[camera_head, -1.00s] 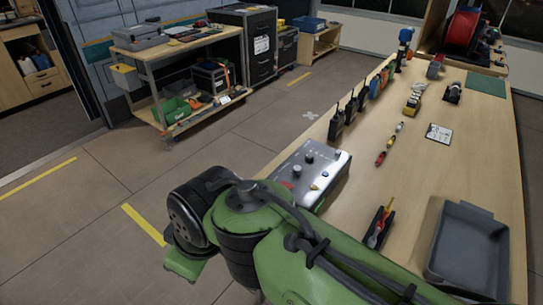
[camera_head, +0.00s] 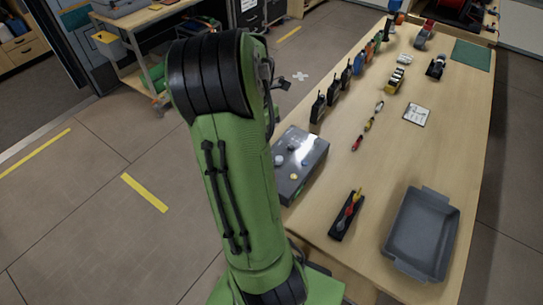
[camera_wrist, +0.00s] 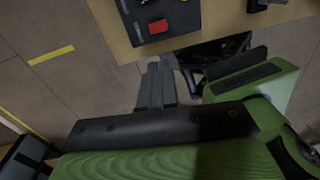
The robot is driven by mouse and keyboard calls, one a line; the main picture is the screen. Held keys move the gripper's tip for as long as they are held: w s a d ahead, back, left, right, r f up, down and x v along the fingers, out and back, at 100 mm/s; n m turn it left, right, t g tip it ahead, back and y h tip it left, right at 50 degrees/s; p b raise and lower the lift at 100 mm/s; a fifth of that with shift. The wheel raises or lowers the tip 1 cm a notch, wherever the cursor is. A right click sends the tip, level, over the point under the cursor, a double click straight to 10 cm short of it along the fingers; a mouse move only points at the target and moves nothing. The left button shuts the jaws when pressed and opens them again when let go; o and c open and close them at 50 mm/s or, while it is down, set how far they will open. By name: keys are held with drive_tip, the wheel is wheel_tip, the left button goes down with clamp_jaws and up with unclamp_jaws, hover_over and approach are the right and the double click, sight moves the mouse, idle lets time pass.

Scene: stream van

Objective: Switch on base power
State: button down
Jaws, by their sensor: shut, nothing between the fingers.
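The grey control box (camera_head: 309,170) stands at the table's left edge in the head view, with several knobs on top. My raised green arm hides its left side. In the wrist view, the box (camera_wrist: 185,17) shows dark at the top, with a red square part (camera_wrist: 158,26) on it near the table edge. I cannot read any label or tell a switch position. My gripper (camera_wrist: 156,68) shows as two grey fingers close together in the wrist view, shut and empty. It is apart from the box, past the table's edge. In the head view my gripper is hidden.
The wooden table (camera_head: 340,205) also carries a black holder (camera_head: 339,226) with tools, a grey tray (camera_head: 424,235), several radios (camera_head: 333,93) and a white card (camera_head: 417,114). A workbench (camera_head: 150,17) stands at the back left. The floor to the left is clear.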

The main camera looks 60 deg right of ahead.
drive_tip(key=shift+s+d+f+n, duration=0.1)
drive_tip(key=shift+s+d+n, duration=0.3)
drive_tip(key=shift+s+d, duration=0.1)
drive_tip(key=f+b, duration=0.1)
drive_tip(key=f, duration=0.3)
drive_tip(key=s+f+b, duration=0.1)
drive_tip(key=f, duration=0.4)
drive_tip(key=f+b, duration=0.1)
drive_tip(key=f, duration=0.4)
drive_tip(key=shift+s+a, duration=0.15)
drive_tip(key=shift+s, duration=0.15)
